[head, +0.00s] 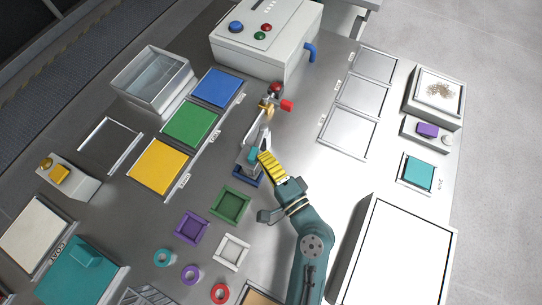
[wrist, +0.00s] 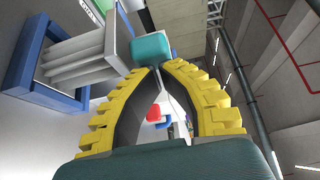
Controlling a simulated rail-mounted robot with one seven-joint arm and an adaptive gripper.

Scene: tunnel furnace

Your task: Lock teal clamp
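The teal clamp part (wrist: 151,48) is a small rounded block just beyond my fingertips in the wrist view. In the head view, a small teal piece (head: 254,155) shows beside my fingertips, on a grey fixture with a blue base (head: 247,177). My gripper (head: 264,157) has yellow ribbed fingers. In the wrist view (wrist: 162,68) their tips come together right beside the teal block, with a hollow behind them and nothing visible held. The tips look very near or touching the block; I cannot tell which.
A metal piece with red ends (head: 268,104) stands behind the fixture. Blue (head: 218,88), green (head: 190,124) and yellow (head: 158,166) panels lie to the left. A white control box (head: 262,45) is at the back. A large white tray (head: 395,255) is at right.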

